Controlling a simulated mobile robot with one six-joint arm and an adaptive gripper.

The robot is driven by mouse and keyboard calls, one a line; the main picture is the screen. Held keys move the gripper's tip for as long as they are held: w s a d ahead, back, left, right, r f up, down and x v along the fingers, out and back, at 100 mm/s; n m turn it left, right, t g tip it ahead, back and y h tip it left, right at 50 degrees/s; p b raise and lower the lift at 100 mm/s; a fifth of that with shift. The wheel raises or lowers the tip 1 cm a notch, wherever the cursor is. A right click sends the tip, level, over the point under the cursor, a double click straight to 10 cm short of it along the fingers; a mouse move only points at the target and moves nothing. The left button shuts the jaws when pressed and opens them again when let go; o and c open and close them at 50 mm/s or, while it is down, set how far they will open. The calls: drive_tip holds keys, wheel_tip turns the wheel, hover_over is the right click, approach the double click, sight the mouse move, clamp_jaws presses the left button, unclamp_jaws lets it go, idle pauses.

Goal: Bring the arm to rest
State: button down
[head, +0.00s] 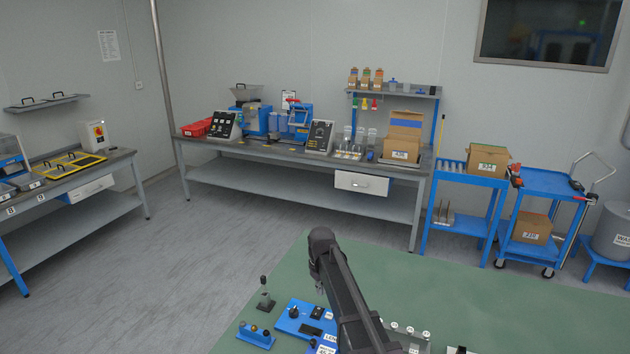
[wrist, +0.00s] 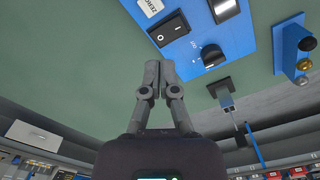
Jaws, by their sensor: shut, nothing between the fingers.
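My arm rises at the bottom middle of the head view, over the green-topped table (head: 480,300). My gripper's fingers do not show clearly there. In the wrist view my gripper (wrist: 155,92) has its two grey fingers together with nothing between them. A blue control panel (head: 300,318) lies on the green table beside my arm. In the wrist view the panel (wrist: 230,40) shows a black rocker switch and a dark knob, apart from the fingertips.
A small joystick-like stand (head: 265,295) and a blue block with knobs (head: 256,335) stand left of the panel. A long workbench (head: 260,150) with machines and boxes runs along the back wall. A blue cart (head: 550,182) stands at right. The green table's right part looks mostly clear.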

drive_tip(key=s+d+m, duration=0.3)
drive_tip(key=s+d, duration=0.4)
drive_tip(key=s, duration=0.3)
drive_tip(key=s+d+m, duration=0.4)
drive_tip(key=s+d, duration=0.4)
drive_tip(key=s, duration=0.3)
drive_tip(key=shift+s, duration=0.15)
